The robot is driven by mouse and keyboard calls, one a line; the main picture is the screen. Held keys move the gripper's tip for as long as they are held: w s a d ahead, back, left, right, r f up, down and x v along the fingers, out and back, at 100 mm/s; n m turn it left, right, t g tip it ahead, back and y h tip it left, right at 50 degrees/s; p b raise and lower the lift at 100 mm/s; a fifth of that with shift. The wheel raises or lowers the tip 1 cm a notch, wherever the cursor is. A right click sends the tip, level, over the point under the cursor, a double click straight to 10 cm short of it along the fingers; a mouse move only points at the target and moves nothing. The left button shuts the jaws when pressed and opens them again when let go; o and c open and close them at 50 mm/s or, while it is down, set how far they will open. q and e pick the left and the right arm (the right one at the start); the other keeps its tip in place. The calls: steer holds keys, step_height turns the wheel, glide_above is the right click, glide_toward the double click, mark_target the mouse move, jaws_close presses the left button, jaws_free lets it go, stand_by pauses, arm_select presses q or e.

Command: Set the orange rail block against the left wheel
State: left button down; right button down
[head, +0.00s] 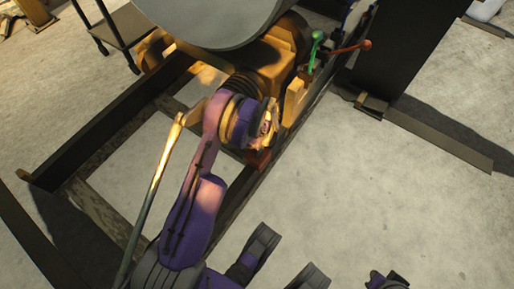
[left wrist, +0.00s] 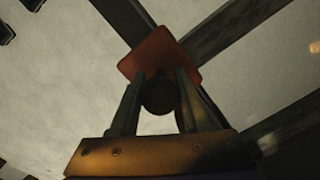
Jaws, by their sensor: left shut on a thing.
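The orange rail block (head: 257,160) shows as a small red-orange piece below my left gripper (head: 263,147), at the dark rail in the head view. In the left wrist view, the orange rail block (left wrist: 160,50) is a flat, roughly square plate at the ends of the fingers. My left gripper (left wrist: 158,82) is shut on its dark rounded knob (left wrist: 159,98). The block overlaps the dark rail in this view; I cannot tell whether it touches it. The left wheel is not clearly visible; the yellow carriage (head: 268,66) and my arm cover that area. My right gripper is not identifiable.
Dark rails (head: 100,137) with cross-pieces lie on the concrete floor. A dark column (head: 408,50) rises behind. The floor at lower right is mostly clear.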

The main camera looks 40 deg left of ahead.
arm_select(q)
steer(key=shift+c, duration=1.5)
jaws_free()
steer(key=r+p, duration=0.1)
steer(key=r, duration=0.2)
steer(key=r+p, duration=0.1)
steer(key=r, duration=0.3)
steer(key=w+r+p, duration=0.1)
steer(key=r, duration=0.2)
steer(key=shift+d+r, duration=0.2)
steer(key=shift+d, duration=0.1)
steer(key=shift+r, duration=0.2)
